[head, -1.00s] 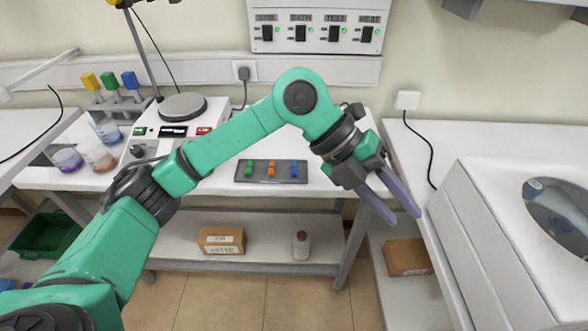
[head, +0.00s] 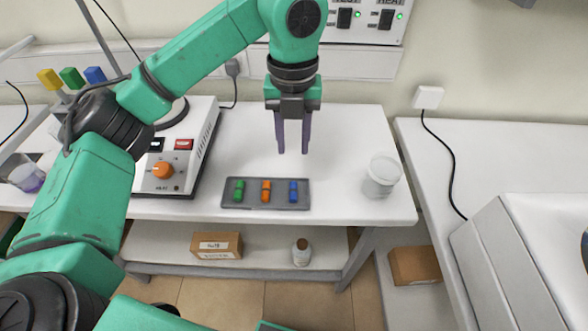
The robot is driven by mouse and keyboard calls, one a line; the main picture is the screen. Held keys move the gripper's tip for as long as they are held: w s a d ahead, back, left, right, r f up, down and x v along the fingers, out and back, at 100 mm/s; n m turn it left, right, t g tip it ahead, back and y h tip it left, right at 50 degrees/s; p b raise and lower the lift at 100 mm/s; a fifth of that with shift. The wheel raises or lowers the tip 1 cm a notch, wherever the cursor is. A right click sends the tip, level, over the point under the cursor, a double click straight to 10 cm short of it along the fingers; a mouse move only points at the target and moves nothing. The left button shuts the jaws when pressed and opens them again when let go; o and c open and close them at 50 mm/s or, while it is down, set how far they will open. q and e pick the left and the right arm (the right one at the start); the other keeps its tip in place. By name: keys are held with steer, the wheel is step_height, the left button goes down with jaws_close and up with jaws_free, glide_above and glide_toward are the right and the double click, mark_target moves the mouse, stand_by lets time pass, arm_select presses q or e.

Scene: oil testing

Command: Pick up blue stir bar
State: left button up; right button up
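The blue stir bar (head: 293,191) lies at the right end of a dark grey tray (head: 279,206) near the front edge of the white table. An orange stir bar (head: 266,190) and a green stir bar (head: 239,190) lie to its left in the same tray. My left gripper (head: 293,150) points down above and behind the tray, in line with the blue bar in the picture. Its two purple fingers are apart with nothing between them. My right gripper is not in view.
A clear beaker (head: 382,176) stands on the table to the right of the tray. A hotplate stirrer (head: 178,165) with an orange knob stands to the left. A control panel (head: 370,18) is on the wall behind. The table between tray and beaker is clear.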

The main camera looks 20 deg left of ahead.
arm_select(q)
steer(key=p, duration=0.1)
glide_above(293, 193)
steer(key=f, duration=0.4)
steer(key=s+f, duration=0.1)
steer(key=f, duration=0.1)
steer(key=shift+d+f, duration=0.1)
steer(key=shift+f, duration=0.25)
steer(key=f+p, duration=0.1)
steer(key=f, duration=0.1)
steer(key=f+p, duration=0.1)
steer(key=f, duration=0.1)
steer(key=f+p, duration=0.1)
steer(key=f, duration=0.1)
steer(key=shift+w+f, duration=0.4)
steer(key=shift+f, duration=0.15)
jaws_close()
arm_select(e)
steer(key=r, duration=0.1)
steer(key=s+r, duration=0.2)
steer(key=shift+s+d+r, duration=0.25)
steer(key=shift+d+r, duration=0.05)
